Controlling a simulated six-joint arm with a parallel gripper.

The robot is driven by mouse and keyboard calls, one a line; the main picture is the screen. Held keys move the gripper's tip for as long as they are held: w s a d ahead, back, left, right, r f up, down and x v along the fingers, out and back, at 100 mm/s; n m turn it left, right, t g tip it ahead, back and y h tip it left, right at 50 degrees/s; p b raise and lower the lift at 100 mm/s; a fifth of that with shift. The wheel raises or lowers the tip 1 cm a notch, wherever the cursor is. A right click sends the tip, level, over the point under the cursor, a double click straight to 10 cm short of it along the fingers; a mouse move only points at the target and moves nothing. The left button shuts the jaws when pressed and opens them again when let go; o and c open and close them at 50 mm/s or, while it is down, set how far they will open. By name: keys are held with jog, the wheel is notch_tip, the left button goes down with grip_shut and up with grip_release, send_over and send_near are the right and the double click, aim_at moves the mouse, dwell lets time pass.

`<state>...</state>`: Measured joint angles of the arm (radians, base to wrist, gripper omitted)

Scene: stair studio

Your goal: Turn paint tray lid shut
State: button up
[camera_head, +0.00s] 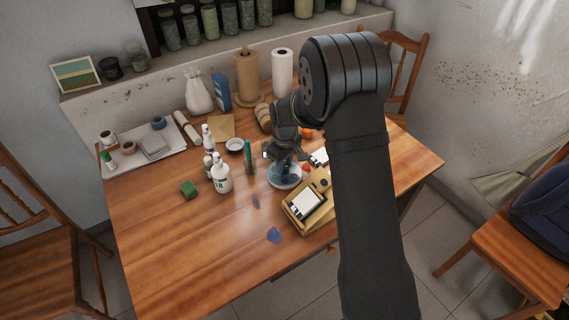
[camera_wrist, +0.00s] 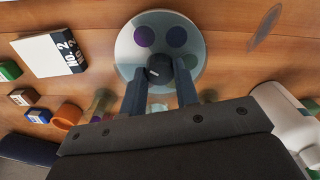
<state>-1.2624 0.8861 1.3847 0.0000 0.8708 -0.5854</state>
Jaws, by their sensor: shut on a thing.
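The paint tray (camera_head: 287,183) is a round, pale dish on the wooden table, partly hidden by my gripper in the head view. In the wrist view its round lid (camera_wrist: 159,20) looks clear or frosted, with purple and blue paint spots showing. A dark knob (camera_wrist: 160,67) stands on the lid. My gripper (camera_wrist: 160,84) has its two fingers on either side of the knob, shut on it. In the head view my gripper (camera_head: 285,160) points down over the tray. The underside of the lid and the knob's far side are hidden.
A wooden box with a white pad (camera_head: 305,205) stands close to the tray's right front. A white bottle (camera_head: 221,178), a green block (camera_head: 188,188) and a small bowl (camera_head: 235,145) are to the left. The table's front left is mostly clear.

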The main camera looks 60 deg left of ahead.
jog(key=n, duration=0.5)
jog(key=shift+n, duration=0.3)
dwell(0.4)
jog(key=o, duration=1)
jog(key=shift+c, duration=0.2)
jog(key=shift+r, duration=0.1)
notch_tip(320, 180, up, 17)
jog(key=shift+r, duration=0.15)
